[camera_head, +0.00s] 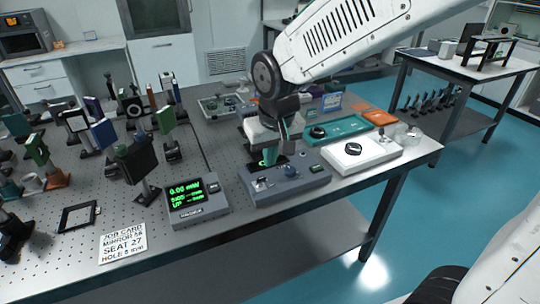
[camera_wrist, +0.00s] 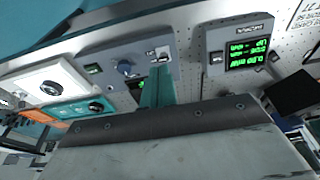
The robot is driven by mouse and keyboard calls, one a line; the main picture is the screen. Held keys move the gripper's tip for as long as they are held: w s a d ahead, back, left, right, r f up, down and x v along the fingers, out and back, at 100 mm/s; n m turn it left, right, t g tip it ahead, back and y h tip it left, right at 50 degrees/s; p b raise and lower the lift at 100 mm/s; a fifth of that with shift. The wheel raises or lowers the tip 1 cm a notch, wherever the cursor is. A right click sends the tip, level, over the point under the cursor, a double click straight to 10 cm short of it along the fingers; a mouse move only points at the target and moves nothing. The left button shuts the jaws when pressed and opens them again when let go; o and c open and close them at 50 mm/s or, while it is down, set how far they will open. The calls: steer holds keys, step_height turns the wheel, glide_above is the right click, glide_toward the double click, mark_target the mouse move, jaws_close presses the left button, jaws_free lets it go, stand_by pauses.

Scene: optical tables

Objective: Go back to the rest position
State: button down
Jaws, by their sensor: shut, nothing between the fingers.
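My gripper (camera_head: 269,158) shows in the head view at the end of my white arm, pointing down over the optical table (camera_head: 225,143). Its teal fingers are at the back edge of a grey control box (camera_head: 290,180) with knobs. In the wrist view the shut fingers (camera_wrist: 158,88) stick up past the grey gripper body, with nothing between them. The same grey box (camera_wrist: 125,62) is behind them there. I cannot tell whether the fingertips touch the box.
A meter with green digits (camera_head: 193,199) stands left of the grey box, a white box (camera_head: 361,154) and a teal box (camera_head: 338,130) right. Mounted optics (camera_head: 140,167) crowd the table's left. A job card (camera_head: 123,243) lies near the front edge. Blue floor (camera_head: 440,190) is open at right.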

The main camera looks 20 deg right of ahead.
steer(key=s+d+r+m, duration=0.1)
steer(key=s+d+r, duration=0.2)
steer(key=s+d, duration=0.3)
steer(key=s+d+r+m+g, duration=0.1)
steer(key=s+d+r, duration=0.2)
steer(key=s, duration=1.2)
steer(key=d, duration=0.3)
steer(key=shift+d+r, duration=0.15)
steer(key=shift+d, duration=0.2)
steer(key=shift+s+d, duration=0.1)
steer(key=shift+d, duration=0.05)
